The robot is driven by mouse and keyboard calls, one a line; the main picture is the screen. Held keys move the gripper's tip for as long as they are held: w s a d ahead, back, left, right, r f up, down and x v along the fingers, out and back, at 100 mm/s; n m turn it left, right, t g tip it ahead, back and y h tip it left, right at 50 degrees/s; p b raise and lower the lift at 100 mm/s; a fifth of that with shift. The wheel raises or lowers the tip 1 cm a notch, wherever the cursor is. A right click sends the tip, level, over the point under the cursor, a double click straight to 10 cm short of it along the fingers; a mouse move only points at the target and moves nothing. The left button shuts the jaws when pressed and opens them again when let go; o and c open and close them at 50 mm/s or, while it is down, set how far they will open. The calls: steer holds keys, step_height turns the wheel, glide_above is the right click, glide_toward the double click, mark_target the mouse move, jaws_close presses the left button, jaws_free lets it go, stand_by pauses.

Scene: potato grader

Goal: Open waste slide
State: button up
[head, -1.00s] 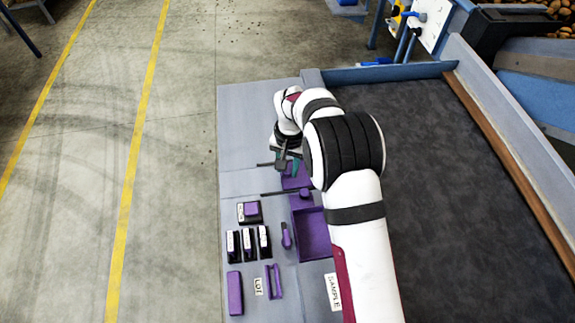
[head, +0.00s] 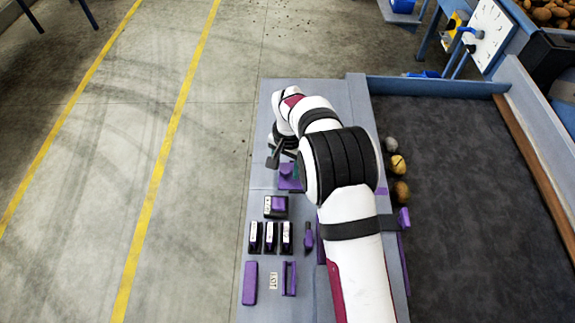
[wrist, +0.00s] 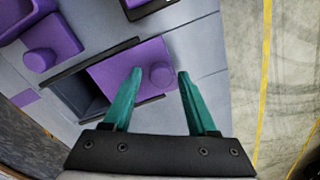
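A purple slide plate (wrist: 125,62) with a round knob (wrist: 161,73) lies between two dark rails in the wrist view. A dark recess (wrist: 82,95) shows uncovered at the plate's left. The plate also shows in the head view (head: 290,184), partly hidden by my arm. My gripper (wrist: 160,72) is open, with its teal fingertips on either side of the knob and visible gaps to it. In the head view my gripper (head: 280,156) is over the plate. No label for the slide is readable.
Another purple part with a knob (wrist: 40,62) is at the wrist view's left. Several potatoes (head: 398,164) lie on the dark bed beside my arm.

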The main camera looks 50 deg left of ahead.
mark_target(288, 171)
steer(key=shift+o, duration=0.3)
steer(key=shift+r, duration=0.1)
step_height(288, 171, up, 16)
steer(key=shift+d+f, duration=0.25)
steer(key=shift+d, duration=0.05)
